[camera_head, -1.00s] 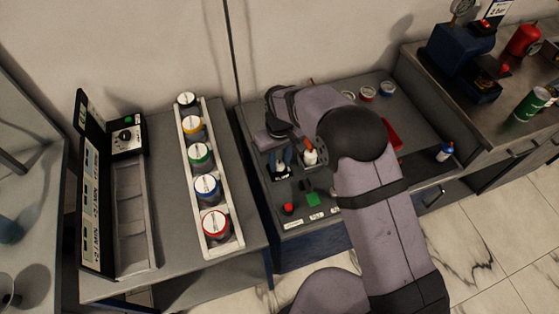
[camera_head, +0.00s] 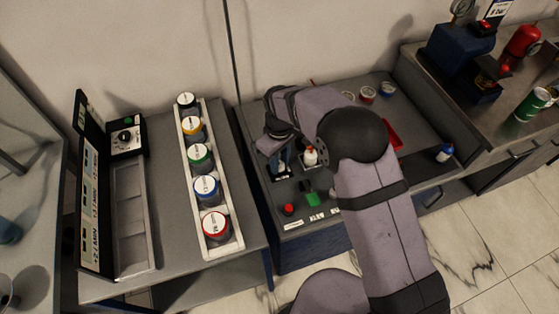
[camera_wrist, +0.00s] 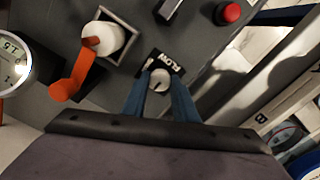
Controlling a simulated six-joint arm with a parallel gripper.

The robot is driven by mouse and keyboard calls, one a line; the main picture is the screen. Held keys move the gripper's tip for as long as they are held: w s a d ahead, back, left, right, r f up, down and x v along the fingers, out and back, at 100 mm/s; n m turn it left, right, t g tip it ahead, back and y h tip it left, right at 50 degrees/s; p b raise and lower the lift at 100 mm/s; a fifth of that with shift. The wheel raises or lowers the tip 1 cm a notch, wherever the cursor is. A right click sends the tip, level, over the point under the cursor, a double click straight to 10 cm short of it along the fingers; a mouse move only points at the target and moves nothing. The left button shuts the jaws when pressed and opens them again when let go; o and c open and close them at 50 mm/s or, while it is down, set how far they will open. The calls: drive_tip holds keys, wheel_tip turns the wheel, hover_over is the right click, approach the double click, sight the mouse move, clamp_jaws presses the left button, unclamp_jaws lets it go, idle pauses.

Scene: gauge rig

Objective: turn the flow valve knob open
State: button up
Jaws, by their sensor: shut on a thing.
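The flow valve knob (camera_wrist: 159,80) is a small light grey dial on a black plate marked FLOW (camera_wrist: 168,63), seen in the wrist view. A darker pointer line shows on its face. My gripper (camera_wrist: 160,86) has its blue fingers on either side of the knob, shut on it. In the head view my gripper (camera_head: 281,163) is low over the panel on the middle bench, and the knob is hidden there by the fingers and wrist.
A white valve body with an orange lever (camera_wrist: 72,80) stands close to the left in the wrist view, beside a round gauge (camera_wrist: 12,65). A red button (camera_wrist: 230,12) and a black switch (camera_wrist: 168,10) lie beyond. A rack of lidded jars (camera_head: 204,190) stands on the left bench.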

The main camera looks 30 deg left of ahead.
sight(280, 165)
drive_tip(key=o, duration=1.1)
drive_tip(key=shift+c, duration=0.2)
drive_tip(key=shift+r, duration=0.1)
drive_tip(key=shift+r+b, duration=0.8)
drive_tip(key=shift+r, duration=2.85)
